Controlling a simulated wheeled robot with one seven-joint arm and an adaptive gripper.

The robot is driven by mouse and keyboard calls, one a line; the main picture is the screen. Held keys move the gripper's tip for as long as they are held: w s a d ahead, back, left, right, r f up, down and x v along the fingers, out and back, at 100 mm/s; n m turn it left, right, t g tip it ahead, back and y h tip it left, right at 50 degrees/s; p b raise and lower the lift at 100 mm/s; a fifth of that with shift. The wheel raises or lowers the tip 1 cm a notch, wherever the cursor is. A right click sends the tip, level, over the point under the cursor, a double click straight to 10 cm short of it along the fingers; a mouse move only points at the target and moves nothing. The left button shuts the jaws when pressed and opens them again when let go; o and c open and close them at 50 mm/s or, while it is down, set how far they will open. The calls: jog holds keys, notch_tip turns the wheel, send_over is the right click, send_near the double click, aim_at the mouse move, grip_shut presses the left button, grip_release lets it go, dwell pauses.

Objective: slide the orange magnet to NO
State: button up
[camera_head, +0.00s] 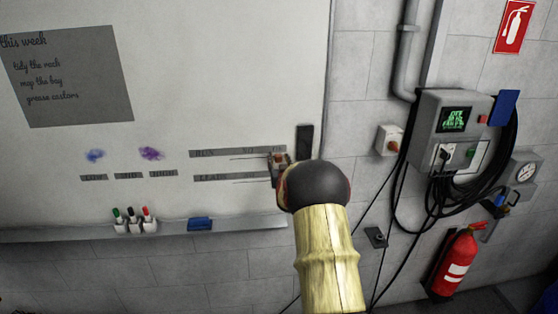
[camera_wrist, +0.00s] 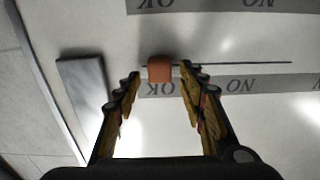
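The orange magnet (camera_wrist: 159,69) sits on the whiteboard (camera_wrist: 225,120) in the wrist view, at the left end of a thin dark line (camera_wrist: 245,64). It is beside the upside-down OK label (camera_wrist: 160,88). The NO label (camera_wrist: 240,85) is on the same grey strip, to the right. My gripper (camera_wrist: 161,76) is open, with one finger on each side of the magnet and a small gap showing on both sides. In the head view my gripper (camera_head: 279,160) is at the right ends of the strips, and my arm hides much there.
A second strip with OK and NO (camera_wrist: 262,3) runs along the top of the wrist view. A dark bar (camera_head: 304,142) is on the board close by, near its right edge. Below are a tray (camera_head: 250,224) with markers (camera_head: 132,220) and a blue eraser (camera_head: 200,224).

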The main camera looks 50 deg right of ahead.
jog(key=shift+c, duration=1.1)
jog(key=c, duration=0.7)
grip_shut()
